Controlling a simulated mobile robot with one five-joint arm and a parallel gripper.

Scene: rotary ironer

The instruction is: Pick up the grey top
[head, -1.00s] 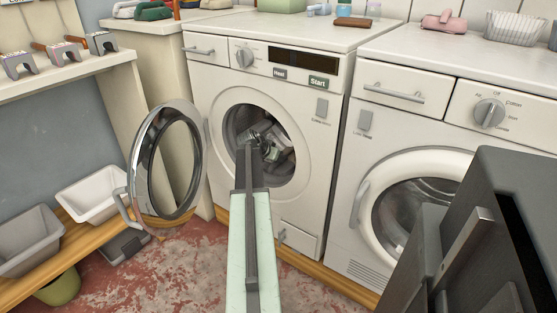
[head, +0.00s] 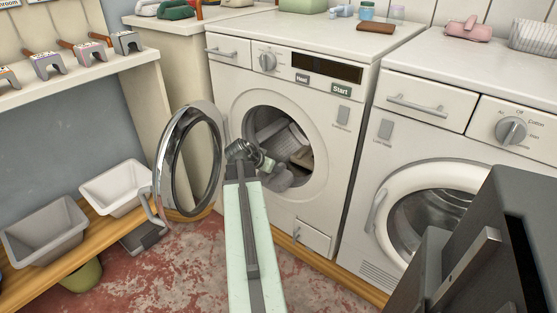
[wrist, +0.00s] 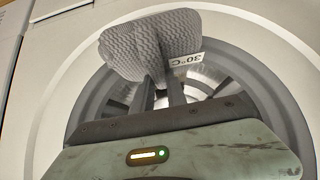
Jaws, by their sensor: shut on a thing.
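My gripper (head: 257,160) is at the mouth of the left machine's open drum. It is shut on the grey top (head: 281,180), which hangs bunched below and right of the jaws in the head view. In the wrist view the ribbed grey top (wrist: 150,45) spreads beyond my gripper (wrist: 163,88), with a white "30°C" label (wrist: 187,60) beside it. The left machine (head: 322,120) has its round opening in front of me. Part of the top is hidden behind the jaws.
The open round door (head: 166,190) stands left of the opening, close to my arm. Other laundry (head: 275,138) lies inside the drum. A second machine (head: 372,160) stands at right. A grey basin (head: 45,245) and a white basin (head: 112,200) sit on a low wooden shelf at left.

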